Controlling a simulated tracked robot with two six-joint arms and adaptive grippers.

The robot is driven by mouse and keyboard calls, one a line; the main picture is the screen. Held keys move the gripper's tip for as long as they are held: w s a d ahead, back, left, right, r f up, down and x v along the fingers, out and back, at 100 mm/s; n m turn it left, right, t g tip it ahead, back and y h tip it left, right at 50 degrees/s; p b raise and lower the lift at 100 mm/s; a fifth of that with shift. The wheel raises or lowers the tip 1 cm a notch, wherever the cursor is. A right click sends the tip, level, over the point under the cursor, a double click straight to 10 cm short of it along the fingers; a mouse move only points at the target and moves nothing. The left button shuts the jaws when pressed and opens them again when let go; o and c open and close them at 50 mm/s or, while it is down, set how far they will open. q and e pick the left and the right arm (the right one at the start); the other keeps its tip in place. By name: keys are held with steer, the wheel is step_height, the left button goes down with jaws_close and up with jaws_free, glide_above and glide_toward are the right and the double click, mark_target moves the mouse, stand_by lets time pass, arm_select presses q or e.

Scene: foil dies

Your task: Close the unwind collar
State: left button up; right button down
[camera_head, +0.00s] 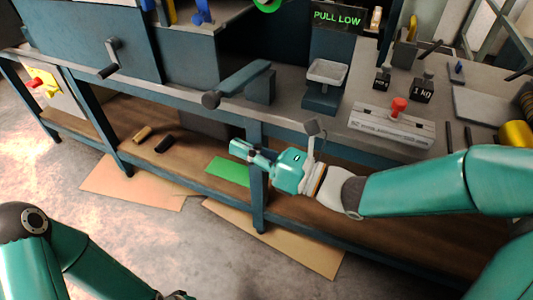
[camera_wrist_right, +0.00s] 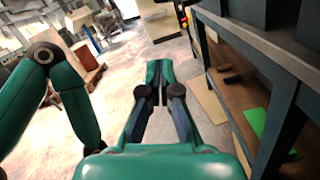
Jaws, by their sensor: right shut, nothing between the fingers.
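I cannot tell for sure which part is the unwind collar. A bright green ring (camera_head: 268,4) is cut off by the top edge of the head view. A grey-blue lever with a dark round knob (camera_head: 240,84) stands on the bench front. My right gripper (camera_head: 240,151) is in front of the bench, below the tabletop and below that lever, apart from both. Its fingers are shut and empty; they also show in the right wrist view (camera_wrist_right: 160,82), over the floor beside the bench.
The bench top holds a small stand with a tray (camera_head: 327,71), a "PULL LOW" display (camera_head: 336,17), dark weights (camera_head: 422,90) and a red-knobbed plate (camera_head: 392,122). A crank handle (camera_head: 110,58) juts out at the left. A bench leg (camera_head: 257,185) is close to my right gripper.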

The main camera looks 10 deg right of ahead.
steer(key=w+a+r+p, duration=0.1)
steer(key=w+a+r, duration=0.2)
steer(key=r, duration=0.1)
steer(key=shift+w, duration=0.35)
